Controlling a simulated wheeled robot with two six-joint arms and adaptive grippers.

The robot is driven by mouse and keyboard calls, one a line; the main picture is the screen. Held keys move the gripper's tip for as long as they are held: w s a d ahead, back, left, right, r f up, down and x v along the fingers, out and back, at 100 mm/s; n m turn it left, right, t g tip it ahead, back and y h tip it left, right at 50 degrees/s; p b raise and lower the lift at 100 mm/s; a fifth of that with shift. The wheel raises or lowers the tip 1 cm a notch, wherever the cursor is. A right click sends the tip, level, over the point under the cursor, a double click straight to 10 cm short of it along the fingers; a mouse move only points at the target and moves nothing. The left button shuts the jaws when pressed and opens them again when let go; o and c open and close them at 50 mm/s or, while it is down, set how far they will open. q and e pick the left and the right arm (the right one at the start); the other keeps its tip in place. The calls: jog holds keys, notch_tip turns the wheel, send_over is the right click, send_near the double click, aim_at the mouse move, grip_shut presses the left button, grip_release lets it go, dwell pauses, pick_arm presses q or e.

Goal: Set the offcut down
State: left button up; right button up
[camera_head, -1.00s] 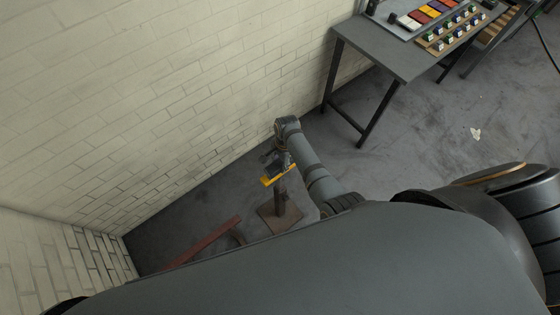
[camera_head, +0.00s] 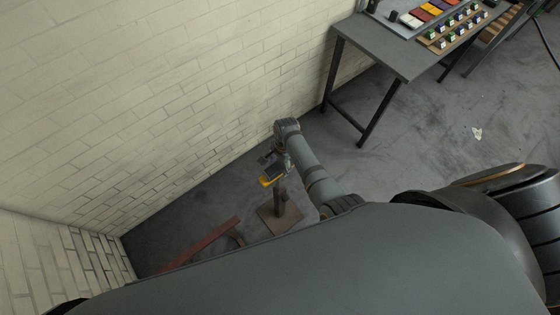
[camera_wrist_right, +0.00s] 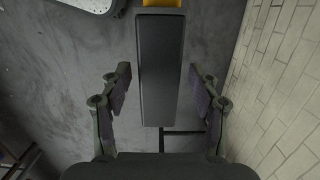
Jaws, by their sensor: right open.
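A dark, straight-edged bar (camera_wrist_right: 160,70), which looks like the offcut, lies lengthwise between the fingers of my right gripper (camera_wrist_right: 160,92) in the right wrist view. The fingers are open, with a gap on both sides of the bar. A yellow piece (camera_wrist_right: 163,4) shows at the bar's far end. In the head view my right gripper (camera_head: 272,161) is small, beside the dark bar (camera_head: 276,172) and the yellow piece (camera_head: 266,182), above a post stand (camera_head: 281,197). What bears the bar is not clear. My left gripper is not in view.
A brick wall (camera_head: 150,90) runs close by on the left. The stand's brown base (camera_head: 272,220) is on the floor, near a reddish beam (camera_head: 205,240). A grey table (camera_head: 385,55) with coloured blocks stands at upper right. Open floor lies right of my arm.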

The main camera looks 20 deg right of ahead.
notch_tip(320, 180, up, 12)
jog(key=d, duration=0.1)
jog(key=shift+w+d+b, duration=0.2)
jog(key=shift+w+b, duration=0.1)
jog(key=shift+b, duration=0.05)
jog(key=shift+s, duration=0.1)
jog(key=s+d+r+n+t+h, duration=0.1)
jog(key=s+d+r+n+t, duration=0.1)
jog(key=s+d+r+n, duration=0.4)
jog(key=s+d+r+n+t+h, duration=0.15)
jog(key=s+d+n, duration=0.25)
jog(key=s+n, duration=0.45)
notch_tip(320, 180, down, 33)
jog(key=s+d+b, duration=0.2)
jog(key=s+b, duration=0.1)
jog(key=b, duration=0.3)
jog(key=s+d+f+g+b, duration=0.1)
jog(key=s+f+b, duration=0.2)
jog(key=s+f, duration=1.4)
jog(key=shift+s+d+f+g, duration=0.15)
jog(key=shift+s+f+g, duration=0.2)
jog(key=shift+f, duration=0.3)
